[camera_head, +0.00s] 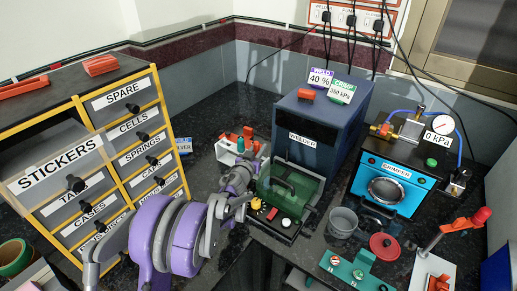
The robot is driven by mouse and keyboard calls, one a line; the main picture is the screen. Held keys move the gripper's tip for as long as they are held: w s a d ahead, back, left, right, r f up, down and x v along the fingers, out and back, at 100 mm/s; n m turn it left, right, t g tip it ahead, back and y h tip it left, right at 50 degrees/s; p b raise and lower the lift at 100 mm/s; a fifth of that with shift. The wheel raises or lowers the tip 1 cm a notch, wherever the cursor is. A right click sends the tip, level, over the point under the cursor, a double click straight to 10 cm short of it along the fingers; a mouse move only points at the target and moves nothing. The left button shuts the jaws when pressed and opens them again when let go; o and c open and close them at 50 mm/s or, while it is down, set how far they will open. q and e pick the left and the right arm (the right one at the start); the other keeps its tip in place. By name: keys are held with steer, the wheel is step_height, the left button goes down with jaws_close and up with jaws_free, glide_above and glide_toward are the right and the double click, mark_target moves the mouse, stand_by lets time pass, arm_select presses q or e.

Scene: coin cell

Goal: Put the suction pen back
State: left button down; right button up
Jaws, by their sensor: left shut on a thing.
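My left gripper (246,172) is in the middle of the view, beside a white tool rack (224,155). It is shut on a thin thing that its fingers mostly hide, which I take to be the suction pen. Small orange-red and teal tool ends (241,145) stand up at the rack, just above and left of the fingers. I cannot tell whether one of them is the pen's top or whether the pen touches the rack. My right gripper is out of view.
A green-windowed fixture (287,186) stands close right of my gripper, before the blue welder (320,125). Labelled drawers (130,105) fill the left. A crimper (392,180), a grey cup (342,222) and a red round lid (384,246) are to the right.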

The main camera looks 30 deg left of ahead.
arm_select(q)
steer(key=shift+f, duration=0.25)
steer(key=c, duration=1.2)
jaws_free()
steer(key=o, duration=0.5)
steer(key=shift+s+r, duration=0.15)
steer(key=shift+r, duration=0.25)
steer(key=shift+s+d+r+n+g+y, duration=0.45)
steer(key=shift+s+d+r, duration=0.4)
steer(key=shift+s, duration=2.8)
steer(key=shift+s+d+r+n+g+y, duration=0.25)
steer(key=shift+s+d+r+y, duration=0.55)
steer(key=shift+s, duration=2.85)
steer(key=s+d+f+m+g+h, duration=0.1)
steer(key=s+d+f+g+h, duration=0.1)
steer(key=s+d+f+g, duration=0.3)
steer(key=s+d+f+m+g+h, duration=0.2)
steer(key=s+d+f+g, duration=0.3)
steer(key=s+d, duration=0.8)
steer(key=s+h+b, duration=0.1)
steer(key=s, duration=0.6)
steer(key=shift+s+f, duration=0.3)
